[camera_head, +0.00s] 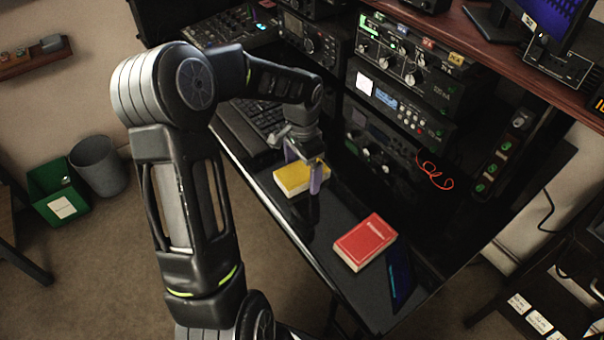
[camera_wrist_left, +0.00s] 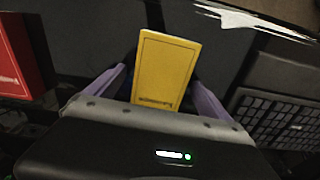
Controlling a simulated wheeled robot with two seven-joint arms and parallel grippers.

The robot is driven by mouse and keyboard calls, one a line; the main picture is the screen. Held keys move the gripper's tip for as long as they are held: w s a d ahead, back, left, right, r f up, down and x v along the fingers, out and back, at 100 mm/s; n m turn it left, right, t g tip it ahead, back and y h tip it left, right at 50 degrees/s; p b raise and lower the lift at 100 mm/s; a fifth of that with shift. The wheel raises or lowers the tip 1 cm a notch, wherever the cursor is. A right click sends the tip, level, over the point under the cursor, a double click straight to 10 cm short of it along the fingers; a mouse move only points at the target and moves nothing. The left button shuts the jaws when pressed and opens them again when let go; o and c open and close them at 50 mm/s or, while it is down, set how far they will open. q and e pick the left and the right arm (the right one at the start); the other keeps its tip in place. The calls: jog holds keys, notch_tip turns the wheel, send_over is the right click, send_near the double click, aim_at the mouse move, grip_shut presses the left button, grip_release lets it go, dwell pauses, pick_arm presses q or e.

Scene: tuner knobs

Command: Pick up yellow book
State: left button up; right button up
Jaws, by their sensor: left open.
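The yellow book (camera_head: 294,178) lies on the dark desk (camera_head: 283,222) in the head view, partly hidden by my left gripper. My left gripper (camera_head: 303,176) is over the book, with its purple fingers pointing down on either side of it. In the left wrist view the yellow book (camera_wrist_left: 167,68) lies between the two spread purple fingers (camera_wrist_left: 160,88), with dark gaps showing near them. The gripper is open; I cannot tell whether a finger touches the book. My right gripper is not in view.
A red book (camera_head: 365,241) lies nearer the desk's front right, with a dark tablet-like item (camera_head: 400,278) beside it. A keyboard (camera_head: 262,118) is behind and left of the yellow book. Stacked radio units (camera_head: 400,105) stand along the right side. A red cable (camera_head: 434,176) hangs there.

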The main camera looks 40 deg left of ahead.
pick_arm(q)
jog(key=shift+c, duration=0.4)
jog(key=c, duration=1.5)
